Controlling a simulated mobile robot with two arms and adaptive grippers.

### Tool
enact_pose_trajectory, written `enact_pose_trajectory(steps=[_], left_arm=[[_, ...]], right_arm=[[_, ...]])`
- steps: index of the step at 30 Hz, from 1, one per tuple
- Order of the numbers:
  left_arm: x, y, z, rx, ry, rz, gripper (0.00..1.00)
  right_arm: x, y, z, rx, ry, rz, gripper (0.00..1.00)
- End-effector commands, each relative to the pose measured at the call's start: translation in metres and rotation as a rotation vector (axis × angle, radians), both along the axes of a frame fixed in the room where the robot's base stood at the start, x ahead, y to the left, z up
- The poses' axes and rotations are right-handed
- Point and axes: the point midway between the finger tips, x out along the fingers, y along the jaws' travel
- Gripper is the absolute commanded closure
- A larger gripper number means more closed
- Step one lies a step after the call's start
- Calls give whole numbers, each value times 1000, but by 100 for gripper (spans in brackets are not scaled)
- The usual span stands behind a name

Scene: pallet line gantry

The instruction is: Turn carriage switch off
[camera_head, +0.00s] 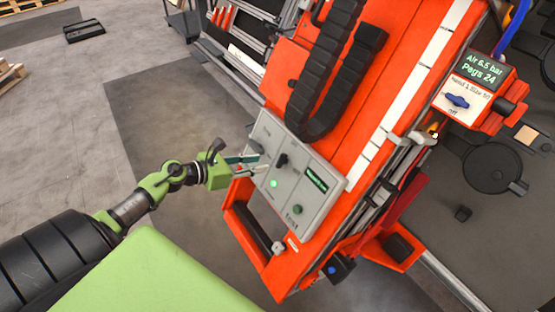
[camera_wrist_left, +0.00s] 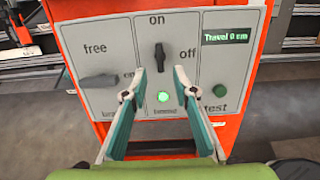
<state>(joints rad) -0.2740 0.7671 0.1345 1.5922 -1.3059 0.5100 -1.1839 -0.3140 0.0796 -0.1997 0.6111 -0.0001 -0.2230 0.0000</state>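The carriage switch is a dark upright knob (camera_wrist_left: 159,56) in the middle of a grey control panel (camera_wrist_left: 130,35). It points up at "on", with "off" printed to its right. In the head view the knob (camera_head: 282,160) sits on the grey panel (camera_head: 318,209) on the orange carriage. A green lamp (camera_wrist_left: 163,97) glows below it. My left gripper (camera_wrist_left: 158,72) faces the panel, its two fingers apart, one on each side below the knob, with nothing between them. I cannot tell whether the tips touch the panel. In the head view the left gripper (camera_head: 262,158) hides part of the panel. My right gripper is not in view.
Left on the panel is a grey knob (camera_wrist_left: 98,80) near "free". Right are a display (camera_wrist_left: 226,36) reading travel 0 and a green test button (camera_wrist_left: 220,90). An orange box (camera_head: 478,95) at the upper right carries a blue knob (camera_head: 457,100). Floor at left is mostly clear.

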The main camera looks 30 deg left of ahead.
Motion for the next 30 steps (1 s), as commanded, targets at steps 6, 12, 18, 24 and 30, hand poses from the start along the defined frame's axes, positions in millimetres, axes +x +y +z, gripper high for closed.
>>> enact_pose_trajectory(steps=[6, 12, 18, 24, 30], left_arm=[[30, -12, -11, -2, -3, 1, 74], [55, -22, -23, -3, -2, 2, 74], [70, -28, -31, -1, -1, 3, 74], [74, -30, -33, 0, 0, 2, 74], [74, -30, -33, 0, 0, 1, 74]], right_arm=[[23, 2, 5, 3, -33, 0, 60], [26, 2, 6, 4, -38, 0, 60], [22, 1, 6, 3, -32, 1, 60], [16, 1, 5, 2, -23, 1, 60], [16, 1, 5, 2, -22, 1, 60]])
